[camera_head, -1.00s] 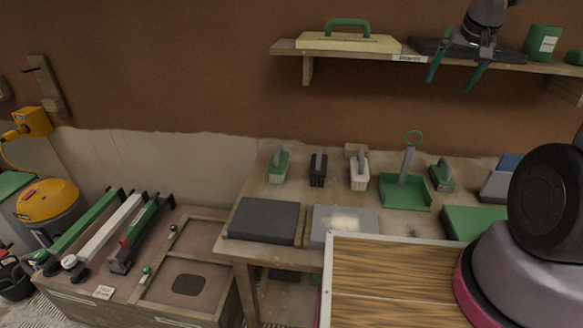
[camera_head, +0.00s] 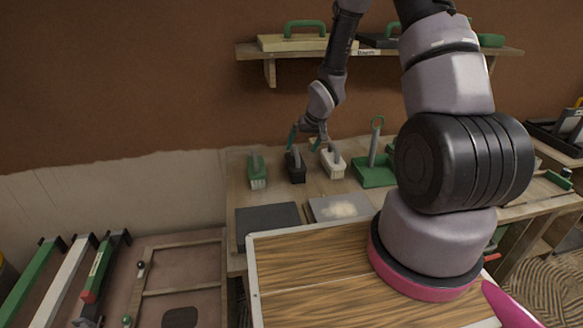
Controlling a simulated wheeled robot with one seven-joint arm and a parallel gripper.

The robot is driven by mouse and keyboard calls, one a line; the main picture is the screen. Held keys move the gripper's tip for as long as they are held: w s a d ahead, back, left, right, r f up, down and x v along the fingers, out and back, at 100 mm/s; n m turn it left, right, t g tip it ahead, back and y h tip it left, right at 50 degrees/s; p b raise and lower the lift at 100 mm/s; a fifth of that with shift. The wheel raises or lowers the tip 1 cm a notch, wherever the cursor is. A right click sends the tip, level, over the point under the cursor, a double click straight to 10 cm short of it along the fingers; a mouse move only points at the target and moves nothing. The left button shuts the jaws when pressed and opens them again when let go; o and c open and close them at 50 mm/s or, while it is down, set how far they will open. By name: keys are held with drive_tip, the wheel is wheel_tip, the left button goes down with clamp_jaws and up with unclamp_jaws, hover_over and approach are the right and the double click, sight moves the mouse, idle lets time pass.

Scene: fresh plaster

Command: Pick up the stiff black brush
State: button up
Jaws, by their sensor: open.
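The stiff black brush (camera_head: 296,168) stands on the workbench, between a green brush (camera_head: 257,172) on its left and a pale brush (camera_head: 333,162) on its right. My gripper (camera_head: 306,142) is open, with its teal fingers pointing down at the black brush. One finger is at the left of the black brush's handle and the other is to the right, near the pale brush. I cannot tell whether the fingers touch either brush.
A green dustpan (camera_head: 374,172) with an upright handle stands right of the brushes. A dark slab (camera_head: 268,222) and a grey tray with pale powder (camera_head: 318,206) lie in front. A wall shelf (camera_head: 260,53) with floats is above the bench. Bare bench shows at the left.

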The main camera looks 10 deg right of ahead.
drive_tip(key=x, duration=0.7)
drive_tip(key=shift+w+a, duration=0.1)
drive_tip(key=shift+a, duration=0.1)
drive_tip(key=c, duration=1.4)
wheel_tip(320, 180, up, 10)
